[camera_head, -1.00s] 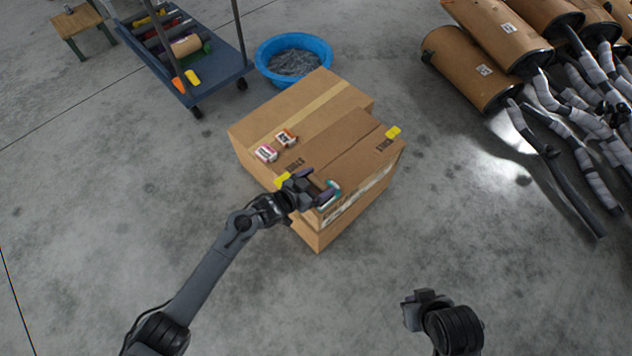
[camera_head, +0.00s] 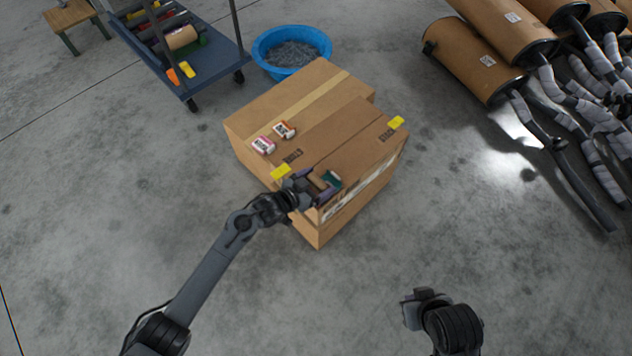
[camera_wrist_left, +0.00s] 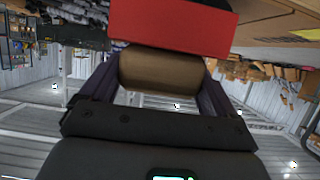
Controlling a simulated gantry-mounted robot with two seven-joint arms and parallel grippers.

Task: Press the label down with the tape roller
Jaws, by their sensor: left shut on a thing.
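My left gripper (camera_head: 314,187) is at the near top edge of the upper cardboard box (camera_head: 345,147). It is shut on the tape roller, whose tan roll (camera_head: 317,181) and teal part (camera_head: 331,179) show between and beyond the fingers. In the left wrist view the tan roll (camera_wrist_left: 160,72) sits between the dark fingers, with a red part (camera_wrist_left: 172,25) beyond it. A pale label strip (camera_head: 352,199) runs along the near side of the box; its left end is close to the gripper. I cannot tell whether the roller touches it. My right gripper (camera_head: 424,296) hangs over the floor, its jaws unclear.
A pink-white pack (camera_head: 263,145), an orange-white pack (camera_head: 284,130) and yellow pieces (camera_head: 281,171) (camera_head: 396,122) lie on the boxes. A blue tub (camera_head: 291,50) and cart (camera_head: 200,68) stand behind. Mufflers (camera_head: 480,60) lie at right. Floor at lower right is free.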

